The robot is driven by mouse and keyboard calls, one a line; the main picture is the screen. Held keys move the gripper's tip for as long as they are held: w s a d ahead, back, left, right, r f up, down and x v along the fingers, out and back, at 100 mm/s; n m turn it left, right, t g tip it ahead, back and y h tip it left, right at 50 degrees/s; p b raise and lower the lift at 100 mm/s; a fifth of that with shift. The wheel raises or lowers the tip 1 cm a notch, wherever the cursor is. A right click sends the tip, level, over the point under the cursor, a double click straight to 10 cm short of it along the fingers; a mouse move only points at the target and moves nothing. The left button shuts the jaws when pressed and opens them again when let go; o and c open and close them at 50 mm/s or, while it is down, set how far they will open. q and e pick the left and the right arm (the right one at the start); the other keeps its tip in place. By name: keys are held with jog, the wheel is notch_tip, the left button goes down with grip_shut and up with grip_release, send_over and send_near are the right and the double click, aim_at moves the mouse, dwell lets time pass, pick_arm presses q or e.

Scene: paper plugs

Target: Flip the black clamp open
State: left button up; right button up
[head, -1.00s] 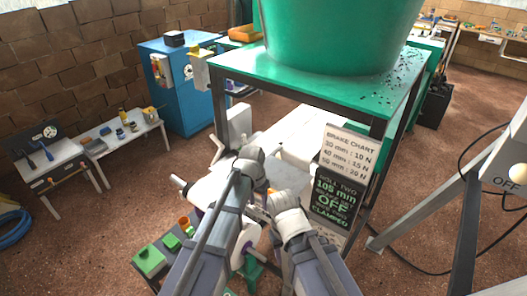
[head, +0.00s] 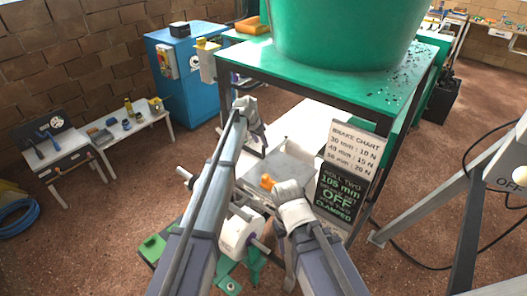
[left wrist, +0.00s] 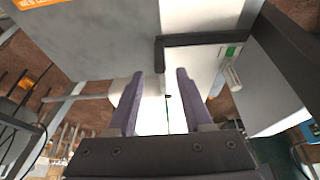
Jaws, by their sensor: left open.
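My left gripper (head: 262,140) reaches beside the white machine under the green table, its fingers apart. In the left wrist view its two purple fingers (left wrist: 157,105) are open with nothing between them. A black L-shaped bar (left wrist: 160,54), which looks like the black clamp, lies just beyond the fingertips against a pale panel. I cannot tell whether the fingers touch it. The clamp cannot be made out in the head view. My right arm's wrist is in front of the machine; its fingers are too hidden to judge.
A white roll (head: 236,236) on a rod sits between my arms. The brake chart sign (head: 353,146) and a black sign (head: 340,192) stand right of the machine. The green table (head: 240,62) overhangs behind. A blue cabinet (head: 180,85) stands at the back left.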

aim_at(263, 147)
pick_arm(q)
jog(key=b+x, duration=0.4)
jog(key=x, duration=0.1)
jog(key=shift+f, duration=0.3)
jog(key=shift+r, duration=0.1)
jog(key=shift+c, duration=0.3)
grip_shut()
dwell(0.7)
